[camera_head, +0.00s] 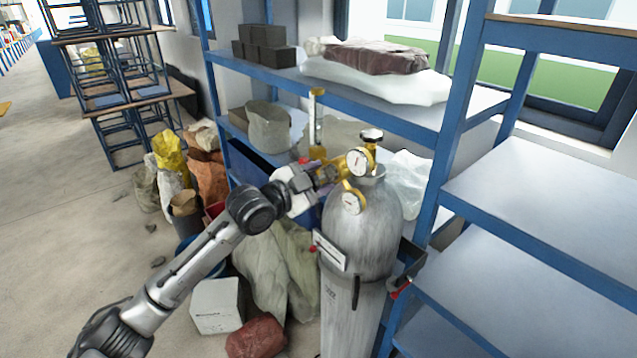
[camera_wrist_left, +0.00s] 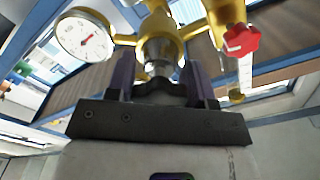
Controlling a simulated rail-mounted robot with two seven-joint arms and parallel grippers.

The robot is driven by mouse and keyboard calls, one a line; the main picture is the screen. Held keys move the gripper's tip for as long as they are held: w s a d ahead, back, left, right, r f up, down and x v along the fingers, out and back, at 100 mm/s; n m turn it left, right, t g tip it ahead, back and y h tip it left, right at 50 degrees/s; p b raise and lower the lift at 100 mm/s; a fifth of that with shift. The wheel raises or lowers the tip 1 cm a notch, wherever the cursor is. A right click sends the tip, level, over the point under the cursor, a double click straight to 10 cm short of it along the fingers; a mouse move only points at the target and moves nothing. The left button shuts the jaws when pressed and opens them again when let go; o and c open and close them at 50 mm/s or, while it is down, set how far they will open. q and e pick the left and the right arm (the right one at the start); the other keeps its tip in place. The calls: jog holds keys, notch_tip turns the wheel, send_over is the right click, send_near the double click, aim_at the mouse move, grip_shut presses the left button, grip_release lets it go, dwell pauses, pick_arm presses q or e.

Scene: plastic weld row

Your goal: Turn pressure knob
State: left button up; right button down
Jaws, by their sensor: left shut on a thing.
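The gas cylinder (camera_head: 357,228) is tall, grey and upright at the centre right of the head view. A yellow brass regulator (camera_head: 344,168) with round white gauges (camera_head: 358,162) sits at its top; one gauge (camera_wrist_left: 84,37) also shows in the left wrist view. My left gripper (camera_head: 327,174) reaches the regulator from the left. In the left wrist view its two fingers are shut on a dark pressure knob (camera_wrist_left: 160,90) below the brass body (camera_wrist_left: 160,48). A red star-shaped knob (camera_wrist_left: 241,40) stands to the right of the fingers, apart from them. My right gripper is not in view.
A blue shelf (camera_head: 340,88) with bricks and sacks stands behind the cylinder. A blue rack (camera_head: 545,205) stands close on the right. Sacks (camera_head: 280,265) and a white container (camera_head: 217,305) crowd the floor below my arm. Open floor lies at the left.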

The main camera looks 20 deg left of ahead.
pick_arm(q)
jog(key=m, duration=0.3)
jog(key=shift+r+p, duration=0.1)
jog(key=shift+p, duration=0.25)
jog(key=m+p, duration=0.1)
jog(key=m, duration=0.1)
jog(key=shift+r+m+p, duration=0.15)
jog(key=shift+m+p, duration=0.15)
jog(key=m+p, duration=0.4)
jog(key=m, duration=0.1)
jog(key=m+p, duration=0.1)
jog(key=m, duration=0.2)
jog(key=shift+p, duration=0.4)
jog(key=shift+m, duration=0.7)
jog(key=shift+f, duration=0.2)
jog(key=o, duration=0.9)
